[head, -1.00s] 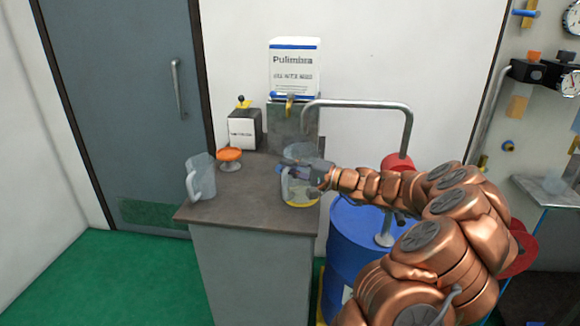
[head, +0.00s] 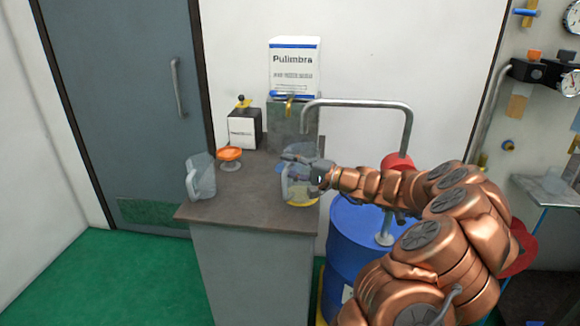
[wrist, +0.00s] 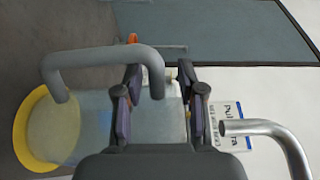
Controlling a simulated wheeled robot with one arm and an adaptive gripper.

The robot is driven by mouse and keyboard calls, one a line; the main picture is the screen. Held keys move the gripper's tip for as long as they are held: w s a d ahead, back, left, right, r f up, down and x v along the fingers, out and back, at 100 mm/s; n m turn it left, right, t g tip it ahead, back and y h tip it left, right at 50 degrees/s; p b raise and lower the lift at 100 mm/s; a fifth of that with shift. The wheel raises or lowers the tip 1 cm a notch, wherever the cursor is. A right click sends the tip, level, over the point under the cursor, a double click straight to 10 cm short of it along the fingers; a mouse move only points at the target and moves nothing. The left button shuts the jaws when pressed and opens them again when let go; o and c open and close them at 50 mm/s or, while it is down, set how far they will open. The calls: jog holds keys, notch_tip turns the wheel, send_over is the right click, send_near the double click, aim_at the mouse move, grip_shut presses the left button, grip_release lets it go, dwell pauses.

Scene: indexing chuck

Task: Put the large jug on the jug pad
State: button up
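The large jug (head: 299,188) is clear with a grey handle and stands upright on the counter's right part. A yellow ring, apparently the jug pad (head: 301,204), shows around its base; the jug appears to sit inside it. In the wrist view, the jug (wrist: 95,120) lies sideways in the picture with the yellow ring (wrist: 24,150) at its bottom end. My gripper (head: 284,164) is at the jug's upper part. In the wrist view, my gripper's fingers (wrist: 158,85) are apart, with the upper end of the handle (wrist: 105,60) between them and gaps showing.
A second clear jug (head: 203,178) stands at the counter's left edge. An orange-topped stand (head: 229,155) and a black-and-white box (head: 244,130) are behind. A metal pipe (head: 360,104) arches right of the white Pulimbra container (head: 294,69). The counter's (head: 240,190) middle is clear.

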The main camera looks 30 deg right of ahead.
jog(key=b+v, duration=0.2)
jog(key=v, duration=1)
jog(key=a+r+n+g+y, duration=0.1)
jog(key=a+n+g+y, duration=0.4)
jog(key=a, duration=1.6)
jog(key=s+a+f+n+g+h, duration=0.35)
jog(key=s+a+g, duration=0.45)
jog(key=a, duration=0.4)
jog(key=s+a+f+n+g+h, duration=0.2)
jog(key=s+a, duration=0.2)
jog(key=s, duration=0.3)
jog(key=s+d+f+h, duration=0.2)
jog(key=s, duration=0.3)
jog(key=s+d+f+n+g+h, duration=0.1)
jog(key=s+d+h, duration=0.1)
jog(key=s, duration=0.4)
jog(key=s+d+f+g+h, duration=0.1)
jog(key=s+d+f+h, duration=0.1)
jog(key=s+h, duration=0.2)
jog(key=shift+s+d+f, duration=0.3)
jog(key=shift+s+f, duration=0.05)
jog(key=shift+s, duration=0.3)
jog(key=shift+h, duration=0.25)
